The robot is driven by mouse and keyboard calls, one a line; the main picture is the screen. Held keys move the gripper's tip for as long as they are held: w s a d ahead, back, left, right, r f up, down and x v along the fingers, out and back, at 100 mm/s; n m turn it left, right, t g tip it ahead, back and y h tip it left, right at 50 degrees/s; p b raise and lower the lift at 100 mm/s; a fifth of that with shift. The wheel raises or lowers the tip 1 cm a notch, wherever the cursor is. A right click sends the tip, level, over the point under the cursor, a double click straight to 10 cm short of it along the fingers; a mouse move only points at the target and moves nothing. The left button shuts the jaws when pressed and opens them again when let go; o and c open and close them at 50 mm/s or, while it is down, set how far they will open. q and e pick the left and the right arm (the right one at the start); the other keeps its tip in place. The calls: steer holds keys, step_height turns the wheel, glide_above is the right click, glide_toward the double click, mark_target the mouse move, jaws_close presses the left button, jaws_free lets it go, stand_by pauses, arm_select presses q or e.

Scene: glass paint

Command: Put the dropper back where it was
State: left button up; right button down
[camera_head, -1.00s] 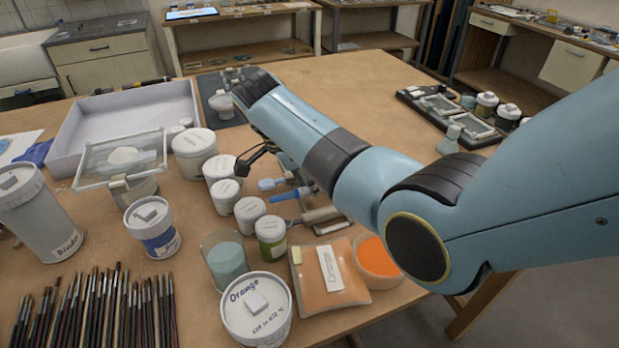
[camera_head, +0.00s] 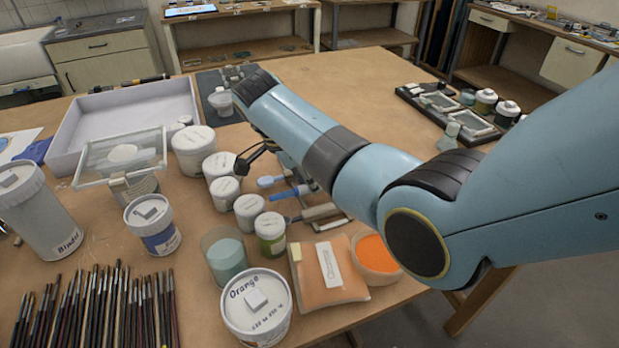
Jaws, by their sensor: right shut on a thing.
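My right gripper (camera_head: 243,169) is small and dark in the middle of the camera_head view, beside the white-lidded jars. My right arm comes in from the right and covers part of the table behind it. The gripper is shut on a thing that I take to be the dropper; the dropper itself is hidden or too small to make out. A light blue-ended tool (camera_head: 270,182) and a blue-handled tool (camera_head: 290,193) lie on the table just right of the gripper, partly under my arm. My left gripper is not in view.
White-lidded jars (camera_head: 193,148) stand close left of the gripper. A glass pane (camera_head: 95,163), a white tray (camera_head: 72,125), an orange jar (camera_head: 256,303), an orange bag (camera_head: 330,285) and several brushes (camera_head: 95,310) crowd the table (camera_head: 350,75). Its far middle is clear.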

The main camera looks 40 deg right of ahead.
steer(key=shift+f, duration=0.1)
stand_by(0.4)
steer(key=shift+f, duration=0.25)
stand_by(0.3)
steer(key=c, duration=1.1)
jaws_free()
